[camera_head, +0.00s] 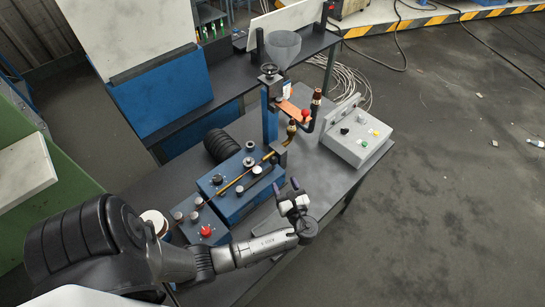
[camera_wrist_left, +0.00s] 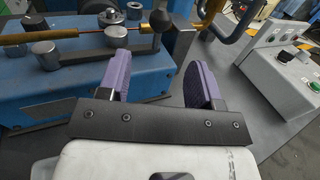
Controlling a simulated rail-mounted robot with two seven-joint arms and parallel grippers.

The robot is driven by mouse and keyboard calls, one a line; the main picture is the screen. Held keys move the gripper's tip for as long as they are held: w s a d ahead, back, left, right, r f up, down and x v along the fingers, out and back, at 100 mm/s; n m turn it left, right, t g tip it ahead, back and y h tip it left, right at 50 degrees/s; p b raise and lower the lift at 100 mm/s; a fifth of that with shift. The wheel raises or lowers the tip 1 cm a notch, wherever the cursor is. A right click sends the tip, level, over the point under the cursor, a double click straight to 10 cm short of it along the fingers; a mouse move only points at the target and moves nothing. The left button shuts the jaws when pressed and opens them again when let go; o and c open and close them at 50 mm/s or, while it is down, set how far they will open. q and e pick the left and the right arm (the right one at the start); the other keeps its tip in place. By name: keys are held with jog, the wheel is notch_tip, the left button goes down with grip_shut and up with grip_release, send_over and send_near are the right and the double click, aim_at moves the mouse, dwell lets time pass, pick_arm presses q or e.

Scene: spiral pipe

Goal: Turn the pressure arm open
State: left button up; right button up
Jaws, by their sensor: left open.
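A blue bench machine (camera_head: 240,196) stands on the dark table, with a thin brass rod (camera_head: 238,181) running across its top. In the left wrist view, a grey lever with a dark ball knob (camera_wrist_left: 160,21) reaches across the top of the machine (camera_wrist_left: 70,85); it looks like the pressure arm. My left gripper (camera_head: 290,188) is at the machine's right front side. Its two purple fingers (camera_wrist_left: 158,80) are spread apart with nothing between them, and the ball knob lies just beyond them. My right gripper is not in view.
A grey control box (camera_head: 357,137) with buttons stands at the table's right side. A red knob (camera_head: 206,230) is at the machine's near left. Open floor lies to the right.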

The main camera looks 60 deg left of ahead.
pick_arm(q)
jog(key=a, duration=0.4)
jog(key=w+a, duration=0.1)
jog(key=a, duration=0.3)
jog(key=w+a, duration=0.1)
jog(key=a, duration=0.3)
jog(key=shift+a, duration=0.35)
grip_shut()
